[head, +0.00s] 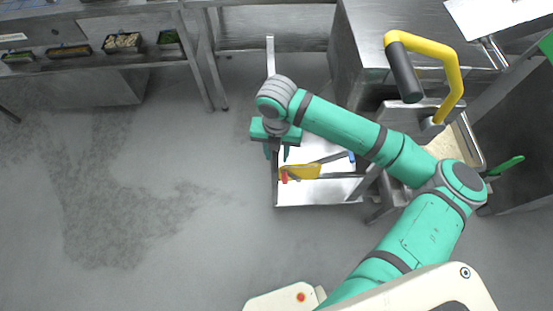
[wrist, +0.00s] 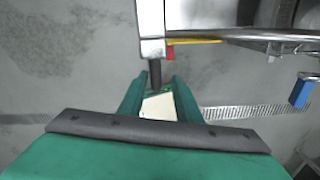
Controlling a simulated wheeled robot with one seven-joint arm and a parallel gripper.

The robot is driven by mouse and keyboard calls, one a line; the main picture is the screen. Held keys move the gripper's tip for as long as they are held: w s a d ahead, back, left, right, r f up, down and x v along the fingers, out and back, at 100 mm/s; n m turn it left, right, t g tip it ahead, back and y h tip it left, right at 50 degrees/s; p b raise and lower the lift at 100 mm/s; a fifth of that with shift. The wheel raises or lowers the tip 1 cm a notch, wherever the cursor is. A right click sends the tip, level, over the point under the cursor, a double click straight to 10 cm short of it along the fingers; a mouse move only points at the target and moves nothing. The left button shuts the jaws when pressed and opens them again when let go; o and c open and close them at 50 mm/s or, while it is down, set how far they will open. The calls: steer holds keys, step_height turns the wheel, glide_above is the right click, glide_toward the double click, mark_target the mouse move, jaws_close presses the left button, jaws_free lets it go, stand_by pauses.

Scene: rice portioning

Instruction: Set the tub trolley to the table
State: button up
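A steel tub with pale, rice-like contents (head: 443,147) stands at the right, partly behind my arm. A bent yellow handle (head: 453,80) with a dark grip rises beside it; I take these for the tub trolley. A low pale steel surface, perhaps the table (head: 318,191), lies left of the tub under my forearm. My gripper (head: 277,154) hangs over its left edge, fingers pointing down and apart. In the wrist view my gripper's fingers (wrist: 158,83) stand apart, with a dark peg (wrist: 155,74) visible between them. I cannot tell whether they touch it.
A yellow tool (head: 302,172) with a red part lies on the low surface. A steel bench (head: 390,30) stands behind. A shelf (head: 95,58) with several small food trays is at the upper left. The grey floor (head: 150,210) at left is clear. A blue block (wrist: 300,93) shows at right.

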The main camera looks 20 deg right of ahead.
step_height(320, 180, up, 3)
steer(key=shift+f, duration=0.2)
steer(key=shift+w+r, duration=0.1)
steer(key=shift+r, duration=0.05)
steer(key=shift+d, duration=0.1)
steer(key=shift+s, duration=0.2)
